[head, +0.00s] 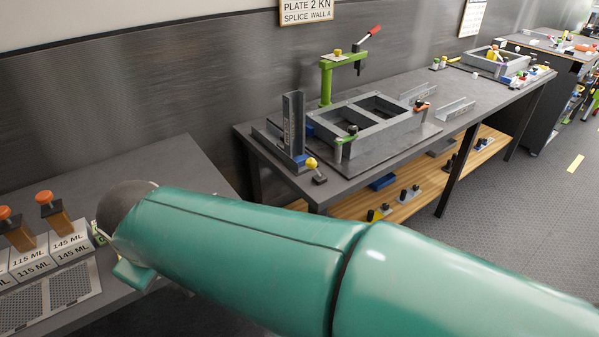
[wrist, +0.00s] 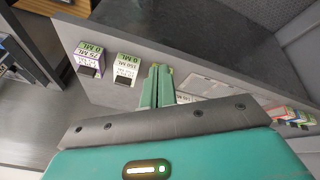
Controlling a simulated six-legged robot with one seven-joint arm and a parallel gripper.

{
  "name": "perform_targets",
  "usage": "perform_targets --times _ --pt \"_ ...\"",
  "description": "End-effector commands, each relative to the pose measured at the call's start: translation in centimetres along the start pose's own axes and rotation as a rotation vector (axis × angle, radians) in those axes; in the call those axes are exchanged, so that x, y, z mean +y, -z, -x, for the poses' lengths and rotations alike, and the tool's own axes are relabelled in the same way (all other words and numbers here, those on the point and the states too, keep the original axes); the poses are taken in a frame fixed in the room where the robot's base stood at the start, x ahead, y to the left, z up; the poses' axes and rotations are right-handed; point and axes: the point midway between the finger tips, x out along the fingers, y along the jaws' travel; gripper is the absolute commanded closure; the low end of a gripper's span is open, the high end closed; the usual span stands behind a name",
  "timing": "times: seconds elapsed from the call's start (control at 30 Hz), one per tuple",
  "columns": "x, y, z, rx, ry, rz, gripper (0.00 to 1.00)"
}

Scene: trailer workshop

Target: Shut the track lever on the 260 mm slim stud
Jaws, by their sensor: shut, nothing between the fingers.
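A grey upright stud (head: 293,125) stands at the near left end of the middle bench, with a label too small to read. At its blue foot is a yellow ball knob (head: 311,162), perhaps the track lever's end; I cannot tell whether the lever is open or shut. My gripper (wrist: 157,85) shows in the wrist view, its green fingers together and empty. It points at the left bench's labelled blocks, away from the stud. No stud shows in the wrist view.
A grey two-bay frame (head: 375,133) and a green post clamp with a red handle (head: 343,65) stand beside the stud. The left bench (head: 190,165) holds orange-topped items on labelled blocks (head: 68,240). A gap separates the benches. Labelled blocks (wrist: 126,69) show near my fingers.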

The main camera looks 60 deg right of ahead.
Motion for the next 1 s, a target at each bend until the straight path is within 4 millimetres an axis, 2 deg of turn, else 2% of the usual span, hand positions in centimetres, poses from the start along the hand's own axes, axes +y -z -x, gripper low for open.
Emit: perform_targets --times 0.03,0.1,0.27,0.5,0.7,0.83,1.0 --pt "2.0 0.2 -1.5 -0.057 -0.039 0.043 1.0" --pt "5.0 0.3 -3.3 -0.132 -0.096 0.115 1.0" --pt "11.8 -0.1 -7.3 -0.319 -0.21 0.298 1.0" --pt "22.3 -2.4 -12.3 -0.653 -0.331 0.606 1.0" --pt "30.5 -5.0 -15.3 -0.971 -0.369 0.899 1.0" --pt "34.9 -6.2 -16.6 -1.162 -0.363 1.08 1.0" --pt "38.0 -7.0 -17.4 -1.313 -0.343 1.228 1.0"
